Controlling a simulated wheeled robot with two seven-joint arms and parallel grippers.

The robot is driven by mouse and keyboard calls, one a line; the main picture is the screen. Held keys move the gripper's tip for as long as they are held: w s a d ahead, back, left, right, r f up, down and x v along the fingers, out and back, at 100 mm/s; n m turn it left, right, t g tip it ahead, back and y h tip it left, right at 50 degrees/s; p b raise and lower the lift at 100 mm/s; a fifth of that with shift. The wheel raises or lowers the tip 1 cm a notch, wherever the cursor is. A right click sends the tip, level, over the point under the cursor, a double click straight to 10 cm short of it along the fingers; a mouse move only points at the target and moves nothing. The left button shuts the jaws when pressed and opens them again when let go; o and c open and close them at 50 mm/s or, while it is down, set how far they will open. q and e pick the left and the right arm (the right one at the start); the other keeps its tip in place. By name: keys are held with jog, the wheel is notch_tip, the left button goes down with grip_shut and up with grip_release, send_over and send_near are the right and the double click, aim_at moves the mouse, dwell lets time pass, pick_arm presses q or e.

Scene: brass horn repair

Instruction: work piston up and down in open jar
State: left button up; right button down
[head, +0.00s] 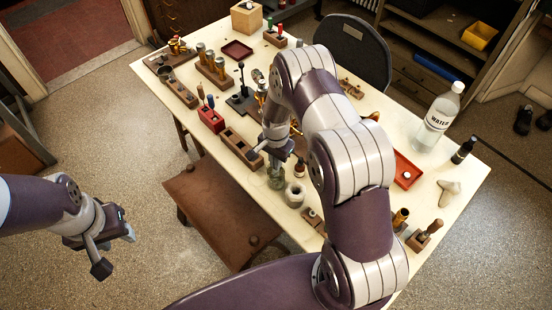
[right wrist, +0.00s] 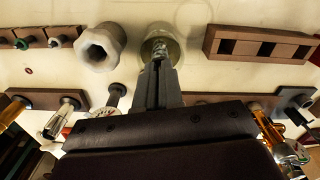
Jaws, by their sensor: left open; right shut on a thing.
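The glass jar (head: 275,182) stands open at the front edge of the bench, beside the slotted wooden block. In the right wrist view I look down over its round mouth (right wrist: 172,42). My right gripper (head: 274,157) is directly over the jar, shut on the piston. The silvery piston (right wrist: 158,55) shows at the fingertips within the outline of the jar's mouth. How deep it sits is hidden by the fingers. My left gripper (head: 106,250) is open and empty, off the bench at the lower left, over the floor.
A pale, thick-walled round pot (head: 295,194) stands close beside the jar. The slotted wooden block (head: 241,148) is on its other side. A brown stool (head: 215,205) stands before the bench. A water bottle (head: 437,120) is at the right.

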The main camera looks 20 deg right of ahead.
jog(key=shift+f+b, duration=0.4)
jog(key=shift+f, duration=0.4)
jog(key=shift+r+p, duration=1.45)
jog(key=shift+r, duration=0.45)
jog(key=shift+f, duration=0.1)
jog(key=shift+f+b, duration=1.5)
jog(key=shift+f, duration=0.35)
jog(key=shift+r+p, duration=1.4)
jog(key=shift+r, duration=0.45)
jog(key=shift+r+p, duration=2.8)
jog(key=shift+r, duration=1)
